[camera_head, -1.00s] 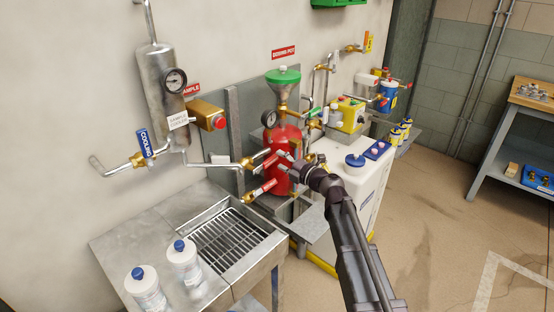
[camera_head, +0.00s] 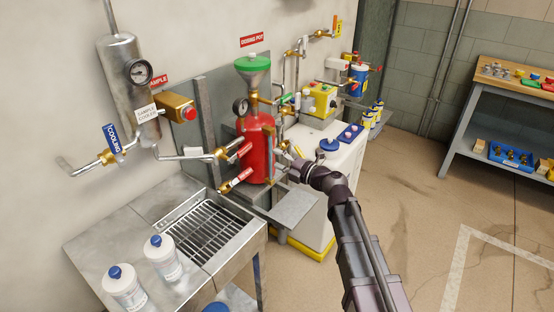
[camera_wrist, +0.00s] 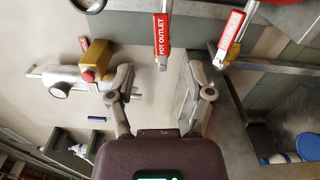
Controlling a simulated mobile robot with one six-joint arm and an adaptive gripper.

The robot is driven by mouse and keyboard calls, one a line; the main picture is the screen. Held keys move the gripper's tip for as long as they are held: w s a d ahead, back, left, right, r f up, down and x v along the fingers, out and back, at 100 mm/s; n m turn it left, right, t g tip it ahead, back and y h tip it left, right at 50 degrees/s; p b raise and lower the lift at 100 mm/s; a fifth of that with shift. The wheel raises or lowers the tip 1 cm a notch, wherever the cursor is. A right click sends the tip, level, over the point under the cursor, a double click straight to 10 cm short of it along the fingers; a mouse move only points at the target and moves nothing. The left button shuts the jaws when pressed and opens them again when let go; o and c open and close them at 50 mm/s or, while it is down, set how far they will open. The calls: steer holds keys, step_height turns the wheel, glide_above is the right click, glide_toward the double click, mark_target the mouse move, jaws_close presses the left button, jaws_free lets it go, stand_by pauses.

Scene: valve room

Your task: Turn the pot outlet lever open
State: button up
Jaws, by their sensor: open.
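The red lever labelled POT OUTLET (camera_wrist: 162,38) shows at the top middle of the wrist view, its free end pointing down between my fingers. A second red lever (camera_wrist: 229,38) sits to its right; I cannot read its label surely. In the head view the pot outlet lever appears to be the upper red lever (camera_head: 238,153), with the other red lever (camera_head: 237,179) below it. Both are left of the red dosing pot (camera_head: 257,145). My gripper (camera_wrist: 160,74) is open and empty, fingers apart on either side of the lever's end, with no visible contact. In the head view my gripper (camera_head: 287,152) is right of the pot.
The sample cooler (camera_head: 130,85) with a blue COOLING lever (camera_head: 112,138) is on the left wall. A metal bench with a grated sink (camera_head: 205,235) and two white bottles (camera_head: 162,257) stands below. A white cabinet (camera_head: 328,180) stands behind my arm.

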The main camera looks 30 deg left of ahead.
steer(key=shift+r+n, duration=0.1)
steer(key=shift+n, duration=0.2)
jaws_close()
steer(key=s+a+r+m+h+p, duration=0.1)
steer(key=r+m+h+p, duration=0.3)
steer(key=p, duration=0.9)
steer(key=s+a+r+m+h+p, duration=0.1)
steer(key=r+m+h+p, duration=0.4)
steer(key=r+m+p, duration=0.5)
steer(key=shift+s+a+m+p, duration=0.35)
steer(key=shift+a+m+p, duration=0.55)
steer(key=shift+m+p, duration=1.55)
steer(key=shift+m, duration=0.35)
